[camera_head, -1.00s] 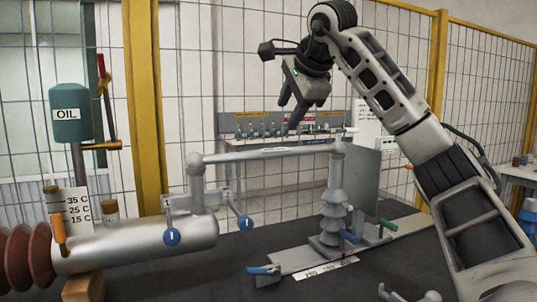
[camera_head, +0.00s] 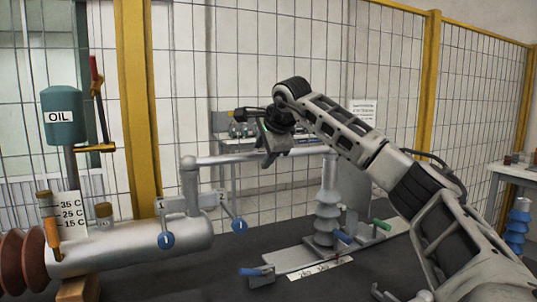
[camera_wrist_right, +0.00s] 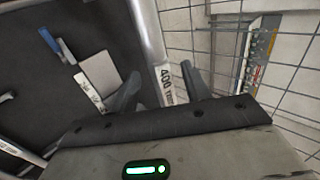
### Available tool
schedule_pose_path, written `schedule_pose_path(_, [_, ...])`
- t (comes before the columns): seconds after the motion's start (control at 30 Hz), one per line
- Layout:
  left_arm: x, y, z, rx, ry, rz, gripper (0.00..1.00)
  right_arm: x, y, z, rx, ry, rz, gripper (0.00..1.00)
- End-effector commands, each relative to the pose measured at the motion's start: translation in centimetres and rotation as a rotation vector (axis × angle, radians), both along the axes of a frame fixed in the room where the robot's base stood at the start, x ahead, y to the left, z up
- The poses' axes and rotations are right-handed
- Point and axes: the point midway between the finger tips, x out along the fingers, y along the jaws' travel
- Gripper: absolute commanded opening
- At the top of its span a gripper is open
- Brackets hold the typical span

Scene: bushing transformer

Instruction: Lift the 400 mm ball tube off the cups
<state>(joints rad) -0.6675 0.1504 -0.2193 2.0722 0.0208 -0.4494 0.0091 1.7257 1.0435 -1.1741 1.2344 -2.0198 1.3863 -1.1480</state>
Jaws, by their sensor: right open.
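The grey ball tube (camera_head: 228,158) lies level across two supports. Its left end is on the post (camera_head: 190,188) above the silver cylinder, its right end on the grey ribbed insulator (camera_head: 328,200). The cups are hidden under the ends. My right gripper (camera_head: 268,160) is at the tube's middle, pointing down. In the right wrist view its open fingers (camera_wrist_right: 160,88) stand on either side of the tube (camera_wrist_right: 153,40), whose label reads 400. Whether they touch it I cannot tell. My left gripper is not in view.
The silver cylinder (camera_head: 140,246) with blue round tags stands at left, near the green oil tank (camera_head: 63,118). Blue and green handled clamps sit by the insulator's base plate (camera_head: 290,258). A mesh fence (camera_head: 240,60) and a panel stand behind. A blue insulator (camera_head: 517,228) is at far right.

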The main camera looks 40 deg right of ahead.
Motion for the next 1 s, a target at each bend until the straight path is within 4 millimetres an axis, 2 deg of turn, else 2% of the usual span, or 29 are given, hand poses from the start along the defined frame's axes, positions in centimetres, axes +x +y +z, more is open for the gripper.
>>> schedule_pose_path(0.27, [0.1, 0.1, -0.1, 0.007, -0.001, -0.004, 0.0, 0.4, -0.2, -0.5, -0.001, 0.0, -0.001, 0.47])
schedule_pose_path(0.3, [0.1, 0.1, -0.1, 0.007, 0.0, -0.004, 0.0, 0.4, -0.1, -0.5, -0.001, 0.0, -0.001, 0.45])
schedule_pose_path(0.47, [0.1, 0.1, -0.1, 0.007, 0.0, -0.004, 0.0, 0.4, -0.1, -0.5, 0.0, 0.0, 0.0, 0.0])
schedule_pose_path(0.8, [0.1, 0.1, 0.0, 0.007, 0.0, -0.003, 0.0, 0.4, -0.1, -0.2, -0.001, -0.004, 0.001, 0.0])
schedule_pose_path(1.0, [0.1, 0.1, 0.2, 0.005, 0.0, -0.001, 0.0, 0.5, -0.1, 1.4, 0.0, -0.006, 0.001, 0.0])
